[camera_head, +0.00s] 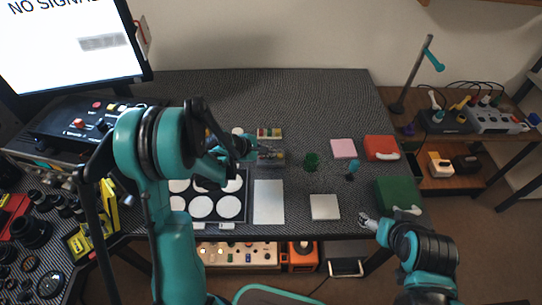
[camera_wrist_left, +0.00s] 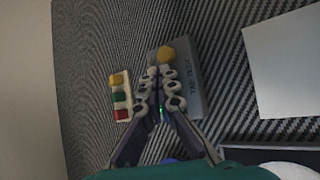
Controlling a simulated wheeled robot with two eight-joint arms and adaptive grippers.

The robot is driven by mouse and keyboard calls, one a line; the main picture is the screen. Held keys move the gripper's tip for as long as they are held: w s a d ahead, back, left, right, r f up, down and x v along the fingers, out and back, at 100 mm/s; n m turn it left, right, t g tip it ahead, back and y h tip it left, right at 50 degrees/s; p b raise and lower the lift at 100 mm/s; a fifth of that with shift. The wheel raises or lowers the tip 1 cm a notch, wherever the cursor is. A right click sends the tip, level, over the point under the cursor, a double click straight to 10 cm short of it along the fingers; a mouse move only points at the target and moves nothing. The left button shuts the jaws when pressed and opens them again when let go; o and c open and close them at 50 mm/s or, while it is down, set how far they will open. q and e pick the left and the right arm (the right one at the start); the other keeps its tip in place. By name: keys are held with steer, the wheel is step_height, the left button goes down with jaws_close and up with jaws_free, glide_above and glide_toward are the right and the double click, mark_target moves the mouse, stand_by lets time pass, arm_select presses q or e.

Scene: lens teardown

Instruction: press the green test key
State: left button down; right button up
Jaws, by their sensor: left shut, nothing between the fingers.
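The key strip (camera_wrist_left: 121,96) is a pale block with a yellow key, a green key (camera_wrist_left: 119,97) and a red key in a row. In the head view the strip (camera_head: 269,133) lies near the back of the desk mat. My left gripper (camera_wrist_left: 160,73) is shut and empty. It is over a grey labelled box (camera_wrist_left: 188,88) with a yellow knob, to the right of the strip in the wrist view and apart from the green key. In the head view the left gripper (camera_head: 252,148) is beside that box. My right gripper (camera_head: 367,220) is at the front right; its finger state is unclear.
A black tray with white discs (camera_head: 202,207), a white sheet (camera_head: 268,202) and a white square pad (camera_head: 324,207) lie in front. Bare mat surrounds the strip's back side.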

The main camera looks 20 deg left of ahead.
stand_by(0.3)
arm_select(q)
steer(key=shift+r+p, duration=0.55)
steer(key=shift+r, duration=0.25)
steer(key=shift+r+p, duration=1.8)
steer(key=shift+r, duration=0.75)
